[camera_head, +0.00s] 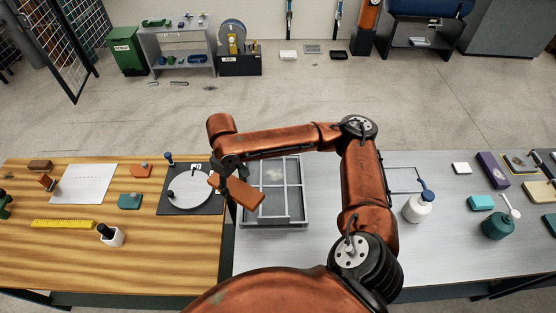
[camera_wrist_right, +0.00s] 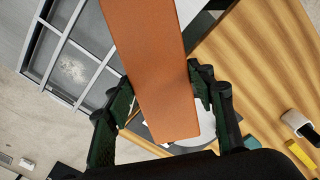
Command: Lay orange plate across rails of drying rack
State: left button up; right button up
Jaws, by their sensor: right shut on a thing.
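The orange plate (camera_head: 246,195) is a flat rectangular slab. My right gripper (camera_head: 229,190) is shut on it, and in the right wrist view the plate (camera_wrist_right: 152,70) runs between the two dark green fingers (camera_wrist_right: 160,88). The plate looks tilted in the head view, over the left side of the drying rack (camera_head: 304,215). The rack is a grey frame with crossing rails, and it also shows in the right wrist view (camera_wrist_right: 94,50), beside the plate. The plate looks apart from the rails, but its height is unclear. My left gripper is not in view.
A black board with a round white disc (camera_head: 190,190) lies left of the rack on the wooden table (camera_head: 90,245). The grey table (camera_head: 440,250) has free room in front.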

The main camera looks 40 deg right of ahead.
pick_arm(q)
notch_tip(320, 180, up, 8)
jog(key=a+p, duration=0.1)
jog(key=p, duration=0.5)
pick_arm(e)
jog(key=d+f+n, duration=0.2)
jog(key=d+n, duration=0.2)
jog(key=d, duration=0.5)
jog(key=d+f+n, duration=0.3)
jog(key=d, duration=0.5)
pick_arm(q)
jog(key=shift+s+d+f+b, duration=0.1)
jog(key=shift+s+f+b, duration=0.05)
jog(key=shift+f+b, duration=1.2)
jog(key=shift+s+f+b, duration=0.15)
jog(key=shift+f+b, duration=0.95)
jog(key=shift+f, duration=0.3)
pick_arm(e)
jog(key=shift+w+f, duration=0.15)
jog(key=shift+f, duration=1.7)
jog(key=shift+w+f, duration=0.1)
jog(key=shift+f, duration=1.7)
jog(key=shift+f, duration=0.55)
jog(key=o, duration=1.3)
jog(key=shift+c, duration=0.2)
